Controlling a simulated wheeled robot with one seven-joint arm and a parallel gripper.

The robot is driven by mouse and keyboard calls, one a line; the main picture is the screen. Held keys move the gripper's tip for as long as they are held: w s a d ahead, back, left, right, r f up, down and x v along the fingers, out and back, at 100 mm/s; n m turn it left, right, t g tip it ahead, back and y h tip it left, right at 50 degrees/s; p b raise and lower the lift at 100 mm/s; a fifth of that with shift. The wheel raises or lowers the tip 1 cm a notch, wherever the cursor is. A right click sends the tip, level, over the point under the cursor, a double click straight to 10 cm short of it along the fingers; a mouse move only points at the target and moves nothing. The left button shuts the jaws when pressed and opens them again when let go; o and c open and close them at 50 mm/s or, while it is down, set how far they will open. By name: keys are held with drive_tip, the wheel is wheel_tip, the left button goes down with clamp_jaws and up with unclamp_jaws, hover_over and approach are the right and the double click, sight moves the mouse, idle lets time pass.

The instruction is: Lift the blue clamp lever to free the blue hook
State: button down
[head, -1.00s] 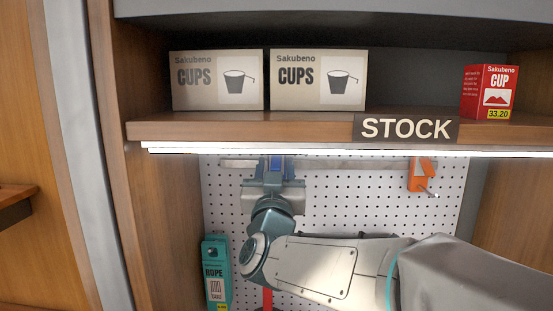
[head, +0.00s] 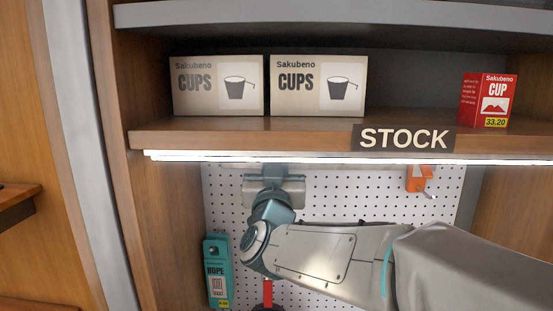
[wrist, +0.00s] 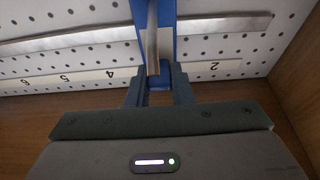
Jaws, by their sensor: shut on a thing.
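The blue hook clamp (wrist: 168,40) crosses the metal rail (wrist: 230,25) in the wrist view, its body reaching towards the camera. My gripper (wrist: 158,88) is at its near end, with a finger on either side of a small blue part (wrist: 169,74) that looks like the clamp lever. The jaws are shut on it. Whether the lever is raised is unclear from this angle. In the head view my gripper (head: 272,172) is just under the shelf edge, and the shelf hides the blue clamp.
The stock shelf (head: 220,138) with its light strip overhangs close above my gripper. An orange hook (head: 418,180) hangs to the right on the white pegboard (head: 340,195). A teal rope box (head: 216,270) stands lower left. A numbered strip (wrist: 90,77) runs below the rail.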

drive_tip(key=shift+d+r+g+p, duration=0.1)
drive_tip(key=shift+r+g+p, duration=0.3)
drive_tip(key=shift+r, duration=0.1)
drive_tip(key=shift+f+g, duration=0.1)
drive_tip(key=shift+g, duration=0.9)
drive_tip(key=shift+r+g, duration=0.2)
drive_tip(key=shift+g, duration=0.2)
drive_tip(key=c, duration=1.3)
unclamp_jaws()
